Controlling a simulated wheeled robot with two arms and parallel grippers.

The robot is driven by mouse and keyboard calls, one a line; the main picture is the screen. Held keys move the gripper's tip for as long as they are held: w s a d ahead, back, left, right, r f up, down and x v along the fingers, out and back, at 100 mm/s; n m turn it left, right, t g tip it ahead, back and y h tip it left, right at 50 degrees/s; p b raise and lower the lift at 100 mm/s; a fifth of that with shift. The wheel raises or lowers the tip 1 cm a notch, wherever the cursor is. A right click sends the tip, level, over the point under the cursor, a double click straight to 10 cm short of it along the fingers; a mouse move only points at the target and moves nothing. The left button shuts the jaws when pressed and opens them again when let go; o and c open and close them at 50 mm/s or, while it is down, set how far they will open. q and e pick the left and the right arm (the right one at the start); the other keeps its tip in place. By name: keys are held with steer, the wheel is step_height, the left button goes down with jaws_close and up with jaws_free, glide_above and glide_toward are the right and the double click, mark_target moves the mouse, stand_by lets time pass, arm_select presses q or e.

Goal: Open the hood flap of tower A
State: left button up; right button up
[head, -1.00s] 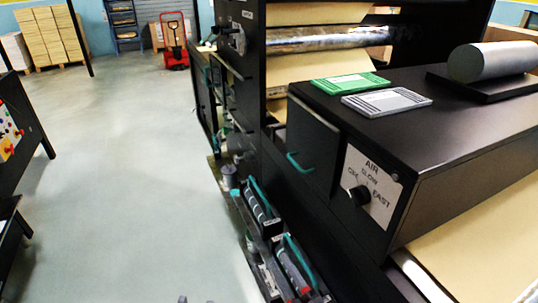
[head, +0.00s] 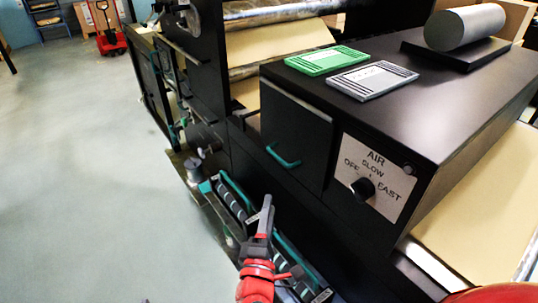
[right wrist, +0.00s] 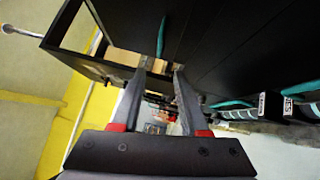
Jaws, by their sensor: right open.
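The hood flap (head: 296,130) is a black panel on the front of the black hood in the head view. Its green bar handle (head: 283,157) is low on the panel, and the panel looks closed. My right gripper (head: 266,208) is below the handle in that view, apart from it. The right wrist view shows the gripper (right wrist: 160,72) open, with nothing between its fingers. A green handle (right wrist: 162,36), apparently the flap's, lies beyond the fingertips there. My left gripper is not in view. No tower letter is readable.
An air dial plate (head: 372,180) with a black knob is right of the flap. Green and grey cards (head: 374,80) and a grey cylinder (head: 466,27) lie on the hood. Green-handled rollers (head: 232,205) sit low, beside my gripper. The floor at left is clear.

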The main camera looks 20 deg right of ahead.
steer(key=b, duration=0.1)
glide_toward(278, 157)
steer(key=p+x, duration=0.3)
steer(key=x, duration=0.7)
steer(key=shift+f, duration=0.2)
steer(key=shift+w+d, duration=0.1)
steer(key=shift+w, duration=0.2)
steer(key=shift+c, duration=0.3)
jaws_close()
stand_by(0.3)
